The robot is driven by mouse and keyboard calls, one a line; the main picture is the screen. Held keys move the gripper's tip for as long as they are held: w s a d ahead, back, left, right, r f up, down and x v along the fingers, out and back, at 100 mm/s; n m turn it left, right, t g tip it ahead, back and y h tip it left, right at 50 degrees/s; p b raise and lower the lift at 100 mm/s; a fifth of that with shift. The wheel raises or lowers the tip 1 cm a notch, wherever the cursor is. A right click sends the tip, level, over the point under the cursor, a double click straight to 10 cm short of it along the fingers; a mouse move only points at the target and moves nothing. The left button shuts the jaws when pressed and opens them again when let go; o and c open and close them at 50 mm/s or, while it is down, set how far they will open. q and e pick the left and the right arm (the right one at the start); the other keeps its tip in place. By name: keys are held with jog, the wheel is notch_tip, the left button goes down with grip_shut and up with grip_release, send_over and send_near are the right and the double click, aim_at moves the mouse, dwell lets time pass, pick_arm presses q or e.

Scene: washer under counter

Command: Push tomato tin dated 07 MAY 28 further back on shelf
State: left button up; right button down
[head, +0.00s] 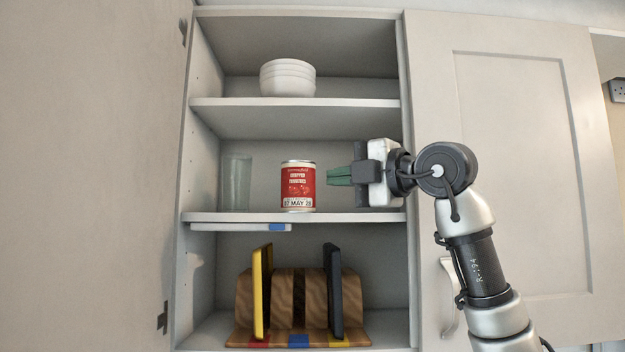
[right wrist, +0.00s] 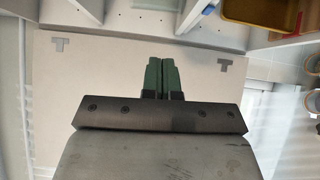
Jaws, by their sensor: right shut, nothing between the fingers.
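The tomato tin (head: 298,187) is upright on the middle shelf (head: 345,216) in the head view. It has a red label, and its white date band reads 07 MAY 28, the first digit being hard to make out. It stands close to the shelf's front edge. My right gripper (head: 329,176) is at the same shelf level, to the right of the tin. Its green fingers point left and are shut and empty, with a small gap between them and the tin. The shut fingers also show in the right wrist view (right wrist: 162,77). My left gripper is in neither view.
A clear glass (head: 236,182) stands left of the tin. White bowls (head: 288,78) are stacked on the shelf above. Below, a wooden rack (head: 285,300) holds a yellow board (head: 260,290) and a dark board (head: 334,290). The open door (head: 80,180) is at left.

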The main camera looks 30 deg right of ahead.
jog(key=s+d+r+m+h, duration=0.1)
jog(key=d, duration=0.1)
jog(key=h+p, duration=0.1)
jog(key=p, duration=0.4)
send_near(299, 182)
jog(key=w+a, duration=0.3)
jog(key=w+p, duration=0.1)
jog(key=w+d+p, duration=0.1)
jog(key=w, duration=0.1)
jog(key=shift+m+p, duration=0.3)
jog(key=shift+w+d+f, duration=0.2)
jog(key=shift+w+d, duration=0.05)
jog(key=shift+d, duration=0.1)
jog(key=shift+a, duration=0.15)
